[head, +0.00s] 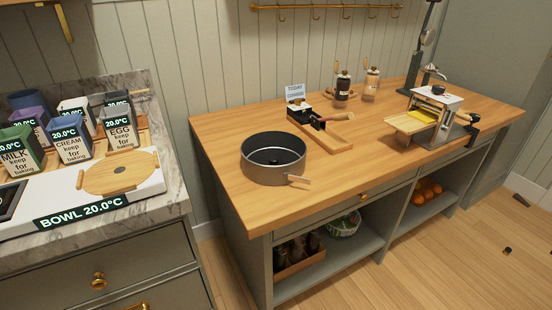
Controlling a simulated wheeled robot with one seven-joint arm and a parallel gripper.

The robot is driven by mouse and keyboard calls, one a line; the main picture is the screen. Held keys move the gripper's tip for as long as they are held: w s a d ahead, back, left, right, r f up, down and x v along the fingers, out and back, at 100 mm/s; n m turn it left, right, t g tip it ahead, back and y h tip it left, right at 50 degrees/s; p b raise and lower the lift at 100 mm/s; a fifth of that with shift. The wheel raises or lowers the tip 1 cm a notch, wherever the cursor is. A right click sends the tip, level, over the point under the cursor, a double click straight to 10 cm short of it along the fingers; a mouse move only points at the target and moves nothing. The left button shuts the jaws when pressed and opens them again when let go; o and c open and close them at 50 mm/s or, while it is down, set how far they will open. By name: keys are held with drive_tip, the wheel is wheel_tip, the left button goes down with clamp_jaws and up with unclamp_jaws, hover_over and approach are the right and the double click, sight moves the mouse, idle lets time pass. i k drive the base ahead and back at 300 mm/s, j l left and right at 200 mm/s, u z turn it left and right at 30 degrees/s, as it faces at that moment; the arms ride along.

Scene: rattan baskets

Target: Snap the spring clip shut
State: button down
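A round dark grey pan (262,175) stands upright on the wooden counter top, near its front left part. A small light-coloured clip lever (299,179) is at the lower right of the pan's outer wall. The lever appears to stick out from the wall, its end pointing right. The lever's hinge and any seam in the wall are too small to tell. The inside of the pan is dark, with a small black shape in the middle. My gripper is not in view.
A wooden stand (337,143) with a small device is behind and right of the pan. A crank machine (433,114) with a yellow sheet stands further right. The wooden top (370,169) right of the pan is clear. A marble counter (172,190) is at left.

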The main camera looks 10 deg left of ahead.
sight(291, 178)
drive_tip(key=i+j, duration=0.2)
drive_tip(key=j, duration=0.15)
drive_tip(key=i+j, duration=0.15)
drive_tip(key=j, duration=0.25)
drive_tip(key=i+j, duration=0.2)
drive_tip(key=j, duration=0.15)
drive_tip(key=u, duration=0.05)
